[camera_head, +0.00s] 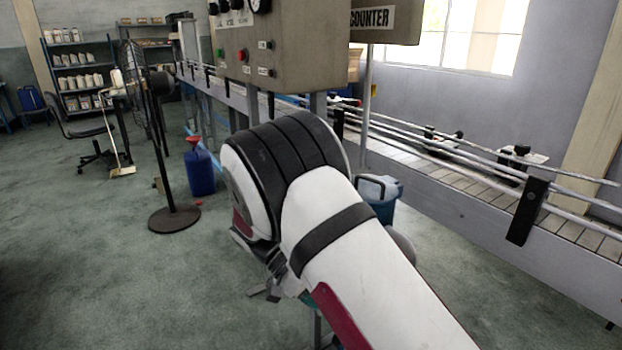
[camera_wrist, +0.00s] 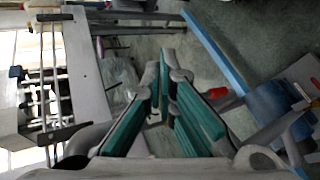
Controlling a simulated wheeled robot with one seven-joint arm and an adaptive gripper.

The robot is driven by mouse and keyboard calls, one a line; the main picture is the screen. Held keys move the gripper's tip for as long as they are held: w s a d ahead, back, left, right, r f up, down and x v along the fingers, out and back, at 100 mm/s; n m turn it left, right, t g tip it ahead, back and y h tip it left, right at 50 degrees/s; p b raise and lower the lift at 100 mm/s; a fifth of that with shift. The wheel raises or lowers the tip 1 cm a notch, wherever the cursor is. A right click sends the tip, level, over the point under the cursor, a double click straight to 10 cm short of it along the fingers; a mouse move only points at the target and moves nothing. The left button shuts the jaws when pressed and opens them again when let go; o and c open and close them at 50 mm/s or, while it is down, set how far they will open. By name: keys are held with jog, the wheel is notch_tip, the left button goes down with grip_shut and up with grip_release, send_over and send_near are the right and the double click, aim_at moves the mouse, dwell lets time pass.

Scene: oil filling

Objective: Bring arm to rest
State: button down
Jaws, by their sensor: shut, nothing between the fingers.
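My arm reaches across the middle of the head view, bent at a joint, its white link running to the lower right. My gripper shows in the wrist view (camera_wrist: 165,75), with teal-padded fingers drawn together at the tips and nothing held between them. In the head view my arm hides most of it. It hangs free, apart from any object.
A conveyor (camera_head: 470,185) with rails runs along the right. A control box (camera_head: 285,50) hangs above my arm. The left floor is open.

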jog(key=s+d+r+n+t+y, duration=0.15)
jog(key=d+r+y, duration=0.25)
jog(key=r, duration=0.4)
jog(key=s+d+r+n+t+y, duration=0.1)
jog(key=s+d+r+t+y, duration=0.2)
jog(key=r, duration=0.5)
jog(key=s+d+r+n+t+y, duration=0.25)
jog(key=s+d+r+t, duration=0.45)
jog(key=s, duration=0.5)
jog(key=s+f+g+b, duration=0.2)
jog(key=s+f+b, duration=0.25)
jog(key=f, duration=0.25)
jog(key=s+f+g+b, duration=0.35)
jog(key=f+b, duration=0.25)
jog(key=f, duration=0.2)
notch_tip(320, 180, up, 26)
jog(key=t+p, duration=0.4)
jog(key=p, duration=2)
jog(key=shift+s+r+y, duration=0.15)
jog(key=shift+s+y, duration=0.3)
